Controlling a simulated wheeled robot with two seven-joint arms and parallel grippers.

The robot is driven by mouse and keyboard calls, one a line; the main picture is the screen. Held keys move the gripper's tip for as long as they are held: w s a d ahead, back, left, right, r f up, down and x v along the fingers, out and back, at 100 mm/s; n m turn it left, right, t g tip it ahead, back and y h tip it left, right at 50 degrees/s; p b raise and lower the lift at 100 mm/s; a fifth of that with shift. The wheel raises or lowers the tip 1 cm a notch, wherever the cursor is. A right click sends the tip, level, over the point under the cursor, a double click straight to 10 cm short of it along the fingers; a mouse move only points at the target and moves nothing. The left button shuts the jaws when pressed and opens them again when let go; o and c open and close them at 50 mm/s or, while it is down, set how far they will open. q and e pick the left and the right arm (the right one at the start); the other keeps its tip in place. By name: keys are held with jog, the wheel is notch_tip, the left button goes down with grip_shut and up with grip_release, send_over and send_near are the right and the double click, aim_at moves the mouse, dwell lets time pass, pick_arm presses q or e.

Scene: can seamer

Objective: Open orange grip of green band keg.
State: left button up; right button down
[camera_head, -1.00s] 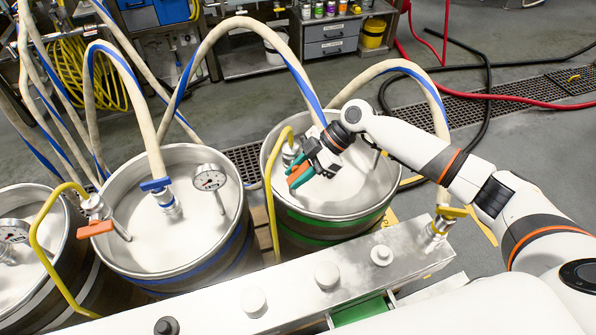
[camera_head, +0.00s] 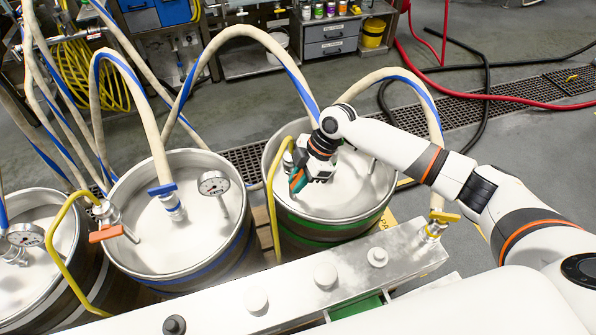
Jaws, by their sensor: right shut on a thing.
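The green band keg (camera_head: 325,235) stands right of the blue band keg, its steel top open to view. My right gripper (camera_head: 297,183) reaches over this top from the right. It is shut on the orange grip (camera_head: 293,180), of which only a small orange part shows beside the fingers. The valve under the grip is mostly hidden by my gripper. A yellow tube (camera_head: 271,190) rises beside the valve at the keg's left edge. My left gripper is not in view.
The blue band keg (camera_head: 186,276) has its own orange grip (camera_head: 106,234) and a gauge (camera_head: 214,183). Another keg stands at far left. Hoses arch over the kegs. A metal rail (camera_head: 285,284) with knobs and a yellow valve handle (camera_head: 446,217) lies in front.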

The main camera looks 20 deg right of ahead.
aim_at(297, 179)
jog(key=h+p, duration=0.1)
jog(key=p, duration=0.1)
jog(key=h+p, duration=0.2)
jog(key=shift+a+r, duration=0.1)
jog(key=shift+r, duration=0.2)
jog(key=shift+f+h+p, duration=0.3)
jog(key=shift+h+p, duration=0.75)
jog(key=shift+h, duration=0.15)
jog(key=c, duration=1.5)
grip_release()
notch_tip(297, 179, up, 12)
jog(key=shift+f+b, duration=0.1)
jog(key=shift+b, duration=0.4)
